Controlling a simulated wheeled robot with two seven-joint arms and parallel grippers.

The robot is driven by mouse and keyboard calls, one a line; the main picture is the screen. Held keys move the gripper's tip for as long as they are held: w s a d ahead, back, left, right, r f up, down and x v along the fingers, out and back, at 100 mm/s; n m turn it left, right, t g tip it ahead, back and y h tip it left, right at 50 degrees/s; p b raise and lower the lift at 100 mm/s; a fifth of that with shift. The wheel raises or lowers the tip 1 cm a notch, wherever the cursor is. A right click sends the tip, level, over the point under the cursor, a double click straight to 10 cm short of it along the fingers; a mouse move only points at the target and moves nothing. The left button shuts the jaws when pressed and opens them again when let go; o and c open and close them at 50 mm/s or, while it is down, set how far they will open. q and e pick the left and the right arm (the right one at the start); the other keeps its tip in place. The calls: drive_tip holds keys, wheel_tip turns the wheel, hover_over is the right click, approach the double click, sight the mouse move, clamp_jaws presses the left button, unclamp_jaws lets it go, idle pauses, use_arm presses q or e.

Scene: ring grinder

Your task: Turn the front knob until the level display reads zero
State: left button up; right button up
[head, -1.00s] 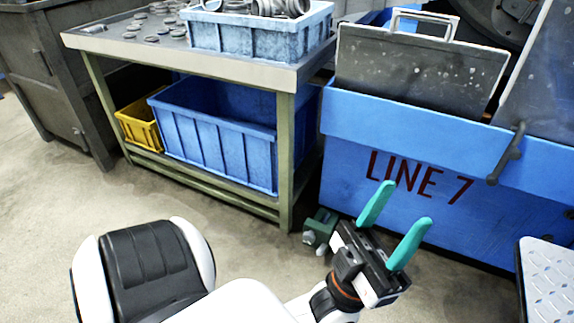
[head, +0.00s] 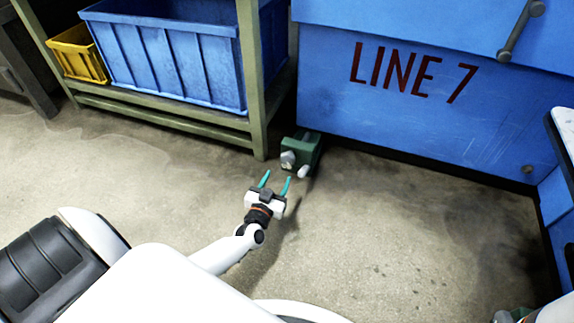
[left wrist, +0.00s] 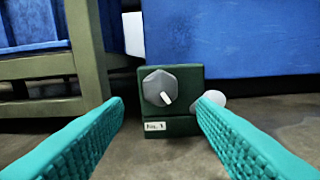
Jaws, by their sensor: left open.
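A small dark green box (head: 305,148) stands low by the blue machine's base, beside the table leg. Its grey front knob (head: 288,159) also shows in the left wrist view (left wrist: 166,88), with a white pointer mark tilted down and right. Below it is a small white level display (left wrist: 155,127); its text is too small to read surely. A pale rounded part (left wrist: 212,98) sticks out at the box's right, partly behind a finger. My left gripper (head: 276,182) is open and empty, pointing at the knob, apart from it. A sliver of my right arm shows at the lower right corner.
A table with olive legs (head: 252,80) stands left of the box, holding a blue crate (head: 170,60) and a yellow bin (head: 78,55) on its low shelf. The blue LINE 7 machine (head: 440,110) rises behind. The concrete floor (head: 400,230) in front is clear.

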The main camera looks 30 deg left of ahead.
sight(287, 161)
use_arm(q)
drive_tip(key=b+x, duration=0.4)
drive_tip(key=x, duration=0.4)
drive_tip(key=shift+f, duration=0.15)
drive_tip(key=shift+w+a+b, duration=0.1)
drive_tip(key=shift+w+b, duration=0.3)
drive_tip(key=shift+w, duration=0.2)
drive_tip(key=shift+c, duration=0.5)
drive_tip(key=c, duration=0.6)
